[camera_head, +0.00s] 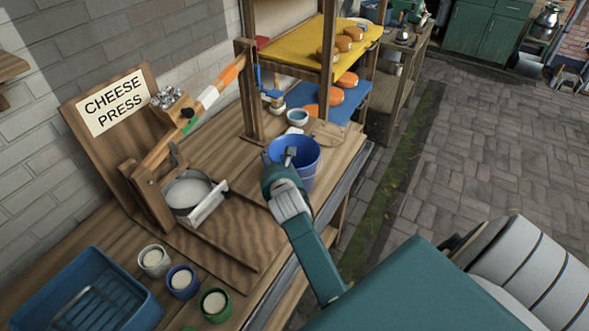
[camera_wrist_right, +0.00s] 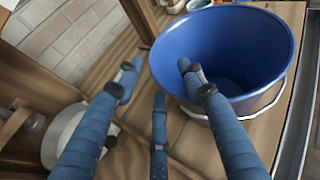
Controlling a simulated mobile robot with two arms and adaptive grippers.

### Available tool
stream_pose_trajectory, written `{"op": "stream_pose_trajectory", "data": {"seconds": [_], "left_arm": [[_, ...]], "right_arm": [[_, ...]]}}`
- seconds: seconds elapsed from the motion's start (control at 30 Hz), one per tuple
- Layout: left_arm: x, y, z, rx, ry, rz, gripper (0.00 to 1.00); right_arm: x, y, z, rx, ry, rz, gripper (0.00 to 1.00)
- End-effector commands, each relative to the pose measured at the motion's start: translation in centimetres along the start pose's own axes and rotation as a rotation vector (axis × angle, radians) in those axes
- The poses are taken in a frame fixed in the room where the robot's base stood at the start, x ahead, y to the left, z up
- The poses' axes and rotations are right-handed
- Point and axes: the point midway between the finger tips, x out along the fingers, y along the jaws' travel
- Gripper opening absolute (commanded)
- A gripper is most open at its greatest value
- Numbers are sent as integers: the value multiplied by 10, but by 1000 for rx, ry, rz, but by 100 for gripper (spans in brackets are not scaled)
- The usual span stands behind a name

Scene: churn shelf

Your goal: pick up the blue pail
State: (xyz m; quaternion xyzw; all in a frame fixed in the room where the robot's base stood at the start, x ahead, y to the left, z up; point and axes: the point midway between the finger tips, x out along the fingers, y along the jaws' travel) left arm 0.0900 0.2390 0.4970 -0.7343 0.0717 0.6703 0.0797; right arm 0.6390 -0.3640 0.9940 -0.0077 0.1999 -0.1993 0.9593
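The blue pail (camera_head: 308,172) stands upright near the front edge of the wooden table, below the shelf unit. It also shows in the right wrist view (camera_wrist_right: 222,48), with its open mouth and a pale handle low along its near side. My right gripper (camera_head: 278,156) is at the left side of the pail's rim. In the right wrist view the gripper (camera_wrist_right: 160,78) has its fingers spread, one over the pail's mouth and the others outside the wall. Nothing is held. Whether a finger touches the rim I cannot tell. My left gripper is not in view.
The wooden cheese press (camera_head: 150,190) with a white-filled pot stands left of the pail. Small bowls (camera_head: 297,117) sit just behind it. Several cups (camera_head: 182,282) and a blue crate (camera_head: 88,290) are at the table's near left. Paved floor lies open to the right.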

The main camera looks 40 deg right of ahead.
Motion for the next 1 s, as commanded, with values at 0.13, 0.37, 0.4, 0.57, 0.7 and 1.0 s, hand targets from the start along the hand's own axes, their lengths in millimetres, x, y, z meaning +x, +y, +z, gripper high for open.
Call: {"op": "stream_pose_trajectory", "data": {"seconds": [0.13,0.37,0.4,0.57,0.7,1.0], "left_arm": [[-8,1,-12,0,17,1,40],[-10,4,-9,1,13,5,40],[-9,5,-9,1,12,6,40],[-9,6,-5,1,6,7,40],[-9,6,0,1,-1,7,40],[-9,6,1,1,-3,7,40]], "right_arm": [[20,2,0,5,1,1,40],[37,2,-1,1,0,2,40],[38,2,-1,1,0,2,40],[38,2,-2,1,0,1,40],[37,2,-2,1,0,1,14],[37,2,0,1,-2,2,0]]}}
